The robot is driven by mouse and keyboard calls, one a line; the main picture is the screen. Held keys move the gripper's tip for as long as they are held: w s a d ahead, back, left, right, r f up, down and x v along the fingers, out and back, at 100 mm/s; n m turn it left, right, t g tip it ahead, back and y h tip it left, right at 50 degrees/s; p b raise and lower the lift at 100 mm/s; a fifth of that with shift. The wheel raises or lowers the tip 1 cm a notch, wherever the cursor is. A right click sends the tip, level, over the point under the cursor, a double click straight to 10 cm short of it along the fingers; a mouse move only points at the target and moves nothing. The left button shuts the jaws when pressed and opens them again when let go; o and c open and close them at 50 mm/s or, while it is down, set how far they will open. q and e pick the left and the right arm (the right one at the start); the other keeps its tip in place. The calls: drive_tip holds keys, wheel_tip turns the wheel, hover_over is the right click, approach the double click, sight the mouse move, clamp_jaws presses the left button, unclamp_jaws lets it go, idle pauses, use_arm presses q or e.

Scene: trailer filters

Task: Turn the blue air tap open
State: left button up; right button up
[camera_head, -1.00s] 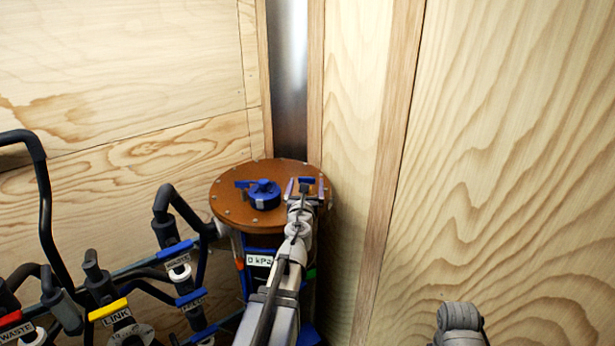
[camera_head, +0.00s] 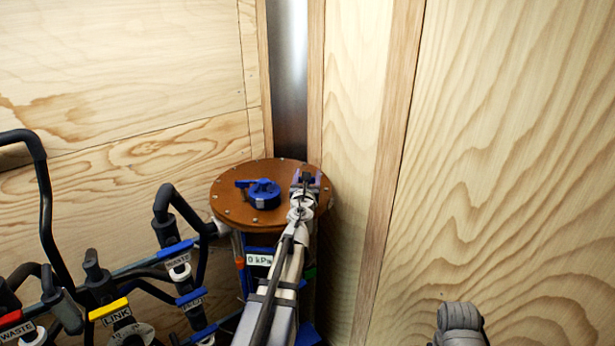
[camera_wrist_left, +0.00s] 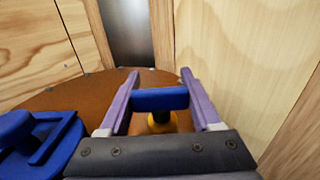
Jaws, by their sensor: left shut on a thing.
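The blue air tap (camera_wrist_left: 160,98) is a blue bar handle on a yellow stem, on the brown round lid (camera_wrist_left: 70,97). In the left wrist view the bar lies crosswise between the two purple fingers of my left gripper (camera_wrist_left: 160,76), which is shut on it. In the head view my left gripper (camera_head: 306,180) is over the right part of the lid (camera_head: 232,210) and hides most of the tap. My right gripper's fingers are not visible.
A blue cap (camera_head: 262,194) sits on the lid left of the gripper; it also shows in the left wrist view (camera_wrist_left: 35,145). A "0 kPa" display (camera_head: 259,260) is below the lid. Pipes and labelled valves (camera_head: 108,310) crowd the lower left. Wooden walls (camera_head: 500,150) stand close behind and right.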

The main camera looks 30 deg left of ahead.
use_arm(q)
drive_tip(key=c, duration=0.7)
